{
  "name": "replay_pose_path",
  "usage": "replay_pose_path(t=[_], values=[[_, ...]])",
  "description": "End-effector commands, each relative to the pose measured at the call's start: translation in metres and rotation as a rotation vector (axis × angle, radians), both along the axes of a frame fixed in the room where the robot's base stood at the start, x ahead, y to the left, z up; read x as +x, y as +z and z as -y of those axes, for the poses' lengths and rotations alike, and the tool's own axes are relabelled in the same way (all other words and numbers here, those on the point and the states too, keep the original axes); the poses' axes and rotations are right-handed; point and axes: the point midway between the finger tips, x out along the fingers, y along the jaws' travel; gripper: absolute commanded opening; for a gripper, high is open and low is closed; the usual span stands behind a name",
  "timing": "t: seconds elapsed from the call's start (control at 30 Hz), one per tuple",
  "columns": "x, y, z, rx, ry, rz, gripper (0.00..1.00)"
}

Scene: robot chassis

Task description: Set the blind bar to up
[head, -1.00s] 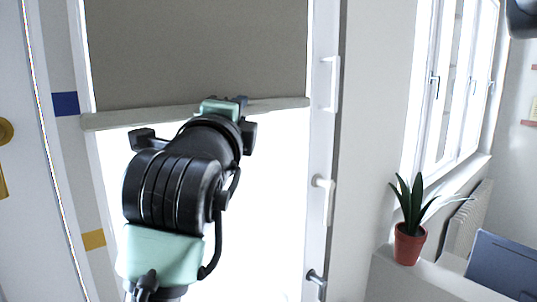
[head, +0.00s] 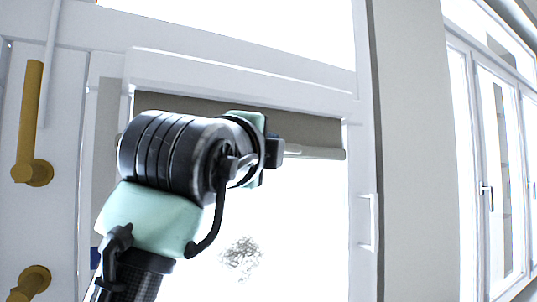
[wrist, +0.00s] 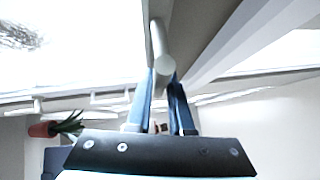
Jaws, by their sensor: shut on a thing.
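The blind bar (head: 315,153) is a pale rail along the lower edge of the grey-brown blind (head: 312,129), close under the top of the window frame. In the head view only a short strip of blind shows above the bar, and my arm covers its left part. My gripper (head: 272,152) is at the bar. In the wrist view the bar (wrist: 163,70) runs away from the camera and its rounded end shows at the blue fingers of my gripper (wrist: 160,92), which are shut on it.
The window frame's right post (head: 363,190) carries a white handle (head: 369,222). Brass handles (head: 30,130) are on the door at the left. A potted plant (wrist: 52,127) shows in the wrist view.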

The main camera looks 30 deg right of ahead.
Motion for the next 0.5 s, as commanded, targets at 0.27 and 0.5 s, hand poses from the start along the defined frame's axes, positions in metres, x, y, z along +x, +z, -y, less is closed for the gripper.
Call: replay_pose_path(t=[0.27,0.5], values=[[-0.0004,0.0009,0.0,-0.003,-0.001,0.002,0.31],[-0.0001,0.0003,-0.0003,-0.001,0.001,0.002,0.5]])
